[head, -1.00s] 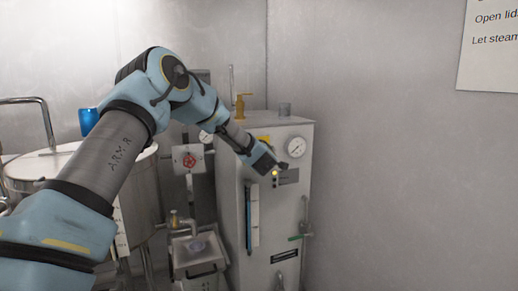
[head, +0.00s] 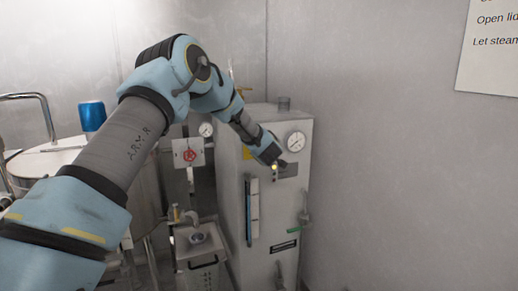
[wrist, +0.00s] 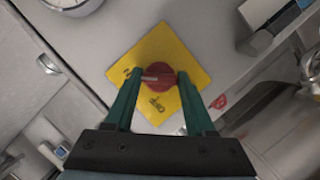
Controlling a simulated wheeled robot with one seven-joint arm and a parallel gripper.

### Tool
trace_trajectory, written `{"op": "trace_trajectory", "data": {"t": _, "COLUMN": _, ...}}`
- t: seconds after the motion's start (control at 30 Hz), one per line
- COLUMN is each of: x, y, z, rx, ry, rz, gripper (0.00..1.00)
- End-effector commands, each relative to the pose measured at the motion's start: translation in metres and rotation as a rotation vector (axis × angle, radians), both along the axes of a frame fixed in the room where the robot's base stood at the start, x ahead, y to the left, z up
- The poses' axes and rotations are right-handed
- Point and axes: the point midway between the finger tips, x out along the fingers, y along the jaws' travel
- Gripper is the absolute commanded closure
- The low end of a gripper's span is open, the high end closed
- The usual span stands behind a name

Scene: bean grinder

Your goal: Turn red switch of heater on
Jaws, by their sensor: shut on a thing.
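The heater (head: 285,215) is the tall light-grey cabinet right of the middle in the head view. Its red switch (wrist: 159,65) is a round knob on a yellow diamond plate (wrist: 186,58) in the wrist view. A pale mark on the knob points left. In the head view my gripper (head: 281,163) is at the heater's upper front and hides the knob.
A green-handled valve (head: 294,230) is lower on the heater. A metal vat with a blue cylinder (head: 92,115) stands left. The right wall is bare except for a sign (head: 490,50).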

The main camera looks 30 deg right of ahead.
Motion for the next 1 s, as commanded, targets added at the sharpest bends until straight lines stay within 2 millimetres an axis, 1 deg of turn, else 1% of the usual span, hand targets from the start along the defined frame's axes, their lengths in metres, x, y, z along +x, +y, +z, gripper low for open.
{"op": "trace_trajectory", "data": {"t": 0.07, "x": -0.001, "y": -0.001, "z": -0.001, "rx": 0.002, "ry": 0.001, "rz": -0.003, "gripper": 1.00}}
{"op": "trace_trajectory", "data": {"t": 0.1, "x": -0.001, "y": -0.001, "z": -0.001, "rx": 0.002, "ry": 0.001, "rz": -0.003, "gripper": 0.41}}
{"op": "trace_trajectory", "data": {"t": 0.33, "x": -0.001, "y": 0.000, "z": -0.001, "rx": 0.001, "ry": 0.001, "rz": -0.002, "gripper": 0.15}}
{"op": "trace_trajectory", "data": {"t": 0.57, "x": -0.001, "y": 0.000, "z": 0.000, "rx": 0.001, "ry": 0.000, "rz": -0.001, "gripper": 0.15}}
{"op": "trace_trajectory", "data": {"t": 0.67, "x": -0.004, "y": 0.001, "z": 0.001, "rx": 0.000, "ry": 0.000, "rz": -0.001, "gripper": 0.15}}
{"op": "trace_trajectory", "data": {"t": 0.77, "x": -0.014, "y": 0.005, "z": 0.003, "rx": 0.000, "ry": -0.001, "rz": -0.002, "gripper": 0.15}}
{"op": "trace_trajectory", "data": {"t": 1.0, "x": -0.053, "y": 0.022, "z": 0.013, "rx": 0.001, "ry": -0.001, "rz": -0.003, "gripper": 0.15}}
